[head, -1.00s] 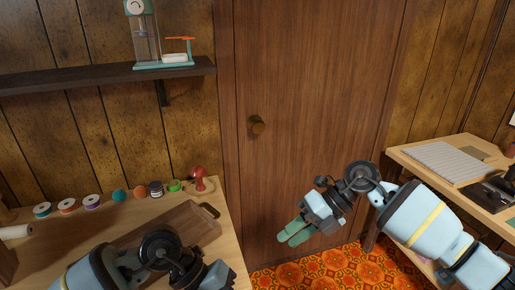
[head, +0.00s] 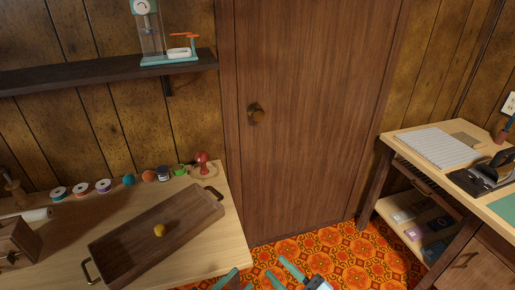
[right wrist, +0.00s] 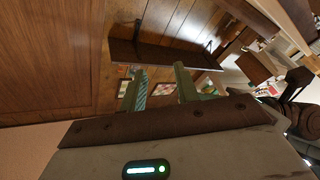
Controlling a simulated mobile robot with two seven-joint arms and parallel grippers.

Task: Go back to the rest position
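My right gripper (head: 284,275) is at the bottom edge of the head view, over the orange patterned floor. Its two green fingers are apart with nothing between them. They also show in the right wrist view (right wrist: 160,88), open and empty. Of my left gripper, only a green finger (head: 226,279) clearly shows at the bottom edge of the head view, just left of the right gripper. The rest of it is cut off by the frame, so its opening cannot be told.
A wooden tray (head: 107,246) with a small yellow object (head: 159,230) lies on the left table (head: 229,240). Several thread spools and a red-topped item (head: 202,160) line its back. A closed door (head: 310,120) stands behind. A desk (head: 410,148) with shelves is at right.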

